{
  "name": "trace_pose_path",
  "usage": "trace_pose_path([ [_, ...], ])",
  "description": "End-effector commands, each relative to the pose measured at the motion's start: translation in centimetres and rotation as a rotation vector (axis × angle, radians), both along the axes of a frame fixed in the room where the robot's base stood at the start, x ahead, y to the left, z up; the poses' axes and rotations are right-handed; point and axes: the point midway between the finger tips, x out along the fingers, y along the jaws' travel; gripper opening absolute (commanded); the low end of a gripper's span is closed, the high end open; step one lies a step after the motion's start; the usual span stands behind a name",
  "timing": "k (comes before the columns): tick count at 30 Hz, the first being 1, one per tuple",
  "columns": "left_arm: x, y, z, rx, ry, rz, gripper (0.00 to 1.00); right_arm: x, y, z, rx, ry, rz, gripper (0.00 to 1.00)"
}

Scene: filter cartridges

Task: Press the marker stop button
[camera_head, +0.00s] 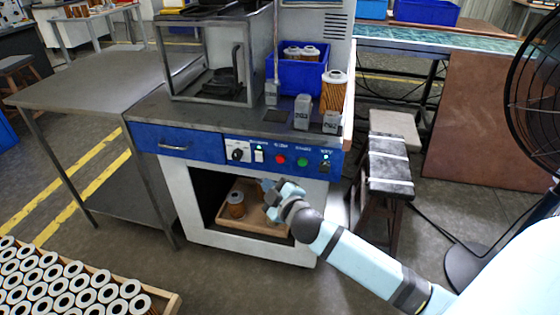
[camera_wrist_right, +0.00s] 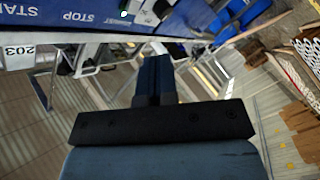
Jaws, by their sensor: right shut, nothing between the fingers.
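The red button (camera_head: 281,160) is on the blue control panel (camera_head: 195,146) of the workstation, left of a green button (camera_head: 303,162). The panel's printed labels are too small to read in the head view. In the right wrist view, the panel (camera_wrist_right: 105,17) shows the words STOP and START at the top left; the red button cannot be made out there. My right gripper (camera_head: 270,188) is below the panel, in front of the open lower compartment and apart from the button. Its fingers (camera_wrist_right: 153,68) are shut and empty in the wrist view. My left gripper is not in view.
A black knob (camera_head: 237,154) and a white switch (camera_head: 258,156) sit left of the red button. A blue bin (camera_head: 290,76) and numbered grey blocks (camera_head: 302,112) stand on top. A stool (camera_head: 389,170) is at the right.

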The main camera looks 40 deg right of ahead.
Motion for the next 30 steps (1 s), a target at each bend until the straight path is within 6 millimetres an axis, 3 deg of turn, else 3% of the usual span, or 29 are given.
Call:
trace_pose_path([
  [15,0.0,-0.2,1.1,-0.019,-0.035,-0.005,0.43,4.3,-5.0,0.1,0.0,0.0,-0.001,0.0],
  [30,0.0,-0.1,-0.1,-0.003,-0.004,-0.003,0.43,4.8,-5.7,0.0,0.0,0.0,-0.001,0.0],
])
